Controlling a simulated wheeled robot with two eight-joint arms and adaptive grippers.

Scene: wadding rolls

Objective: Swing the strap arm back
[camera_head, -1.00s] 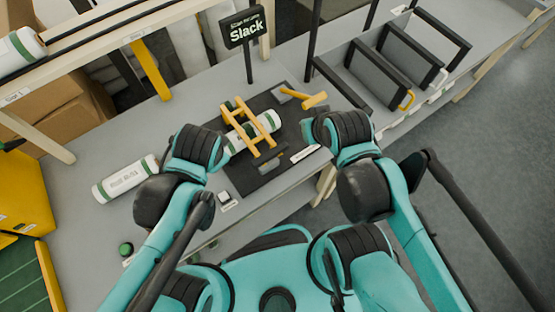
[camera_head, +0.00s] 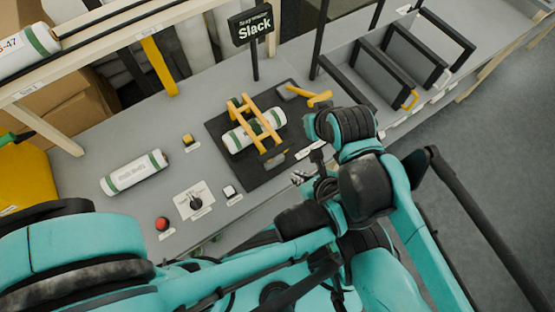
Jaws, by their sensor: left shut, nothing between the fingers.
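The yellow strap arm (camera_head: 246,108), a frame of two bars with crosspieces, lies across a white roll with green bands (camera_head: 238,139) on a black mat (camera_head: 219,126). Its near end meets a dark block by the mat's front edge. A sign (camera_head: 252,28) behind reads "Slack". My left gripper (camera_head: 299,178) is shut and empty, in front of the mat's near right corner and apart from the strap arm. My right gripper (camera_head: 312,128) is right of the mat; its wrist hides most of it, so its fingers cannot be made out.
A yellow-handled lever (camera_head: 318,98) is at the mat's back right. Another roll (camera_head: 134,173) lies left. A red button (camera_head: 162,223), a dial plate (camera_head: 195,201) and small switches are along the front. A grey rack (camera_head: 350,80) stands right.

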